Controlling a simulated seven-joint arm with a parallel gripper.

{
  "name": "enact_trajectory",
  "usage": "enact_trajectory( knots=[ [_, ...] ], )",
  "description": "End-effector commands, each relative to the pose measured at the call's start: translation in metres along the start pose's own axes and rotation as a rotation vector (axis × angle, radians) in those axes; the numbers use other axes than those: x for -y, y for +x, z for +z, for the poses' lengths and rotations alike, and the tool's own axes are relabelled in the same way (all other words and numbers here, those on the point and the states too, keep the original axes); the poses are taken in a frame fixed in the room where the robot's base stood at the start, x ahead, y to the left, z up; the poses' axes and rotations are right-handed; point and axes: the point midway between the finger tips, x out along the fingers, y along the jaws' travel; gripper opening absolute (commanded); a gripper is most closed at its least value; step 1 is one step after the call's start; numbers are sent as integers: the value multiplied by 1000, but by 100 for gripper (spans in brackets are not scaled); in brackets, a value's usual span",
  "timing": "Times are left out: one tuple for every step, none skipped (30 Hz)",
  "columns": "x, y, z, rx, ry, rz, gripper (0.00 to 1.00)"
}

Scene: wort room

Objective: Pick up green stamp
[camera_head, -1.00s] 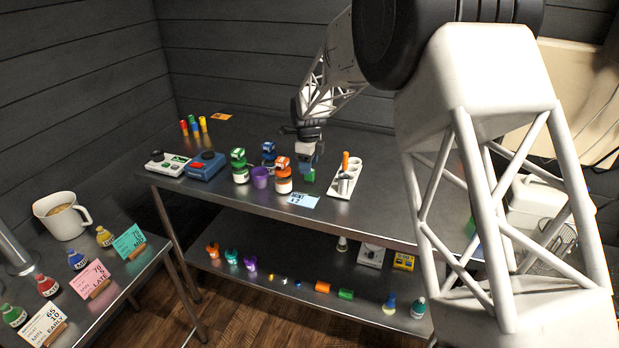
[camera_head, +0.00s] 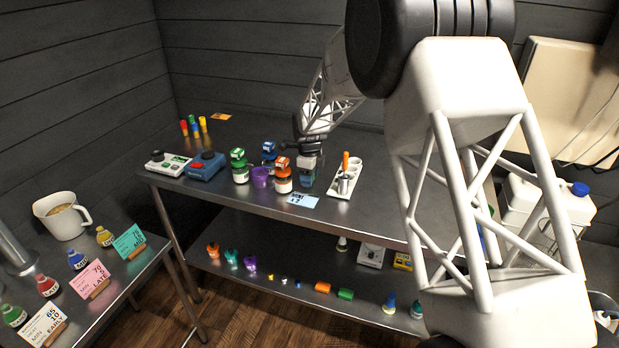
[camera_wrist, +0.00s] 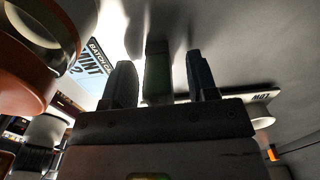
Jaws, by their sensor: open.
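A dark green block, which appears to be the green stamp (camera_wrist: 157,78), stands between my gripper's fingers in the wrist view. My gripper (camera_wrist: 158,66) is open, with one finger on each side of the block and a small gap on both sides. In the head view my gripper (camera_head: 306,183) is low over the upper steel table, just right of the orange-capped jar, and hides most of the stamp. Whether the fingers touch the tabletop is not clear.
A blue batch card (camera_head: 303,201) lies in front of the gripper. The orange-capped jar (camera_head: 282,180) is close on the left, near a purple cup (camera_head: 260,177). A white holder (camera_head: 343,186) with cups and an orange-handled tool stands close on the right.

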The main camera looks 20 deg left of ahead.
Motion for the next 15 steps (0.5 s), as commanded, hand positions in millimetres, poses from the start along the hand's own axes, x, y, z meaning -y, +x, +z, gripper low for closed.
enact_trajectory(
  knots=[
    [0, 0, 0, 0, 0, 0, 53],
    [0, 0, 0, 0, 0, 0, 53],
    [0, 0, 0, 0, 0, 0, 53],
    [0, 0, 0, 0, 0, 0, 53],
    [0, 0, 0, 0, 0, 0, 53],
    [0, 0, 0, 0, 0, 0, 53],
    [0, 0, 0, 0, 0, 0, 53],
    [0, 0, 0, 0, 0, 0, 53],
    [0, 0, 0, 0, 0, 0, 53],
    [0, 0, 0, 0, 0, 0, 53],
    [0, 0, 0, 0, 0, 0, 53],
    [0, 0, 0, 0, 0, 0, 53],
    [0, 0, 0, 0, 0, 0, 53],
    [0, 0, 0, 0, 0, 0, 53],
    [0, 0, 0, 0, 0, 0, 52]
  ],
)
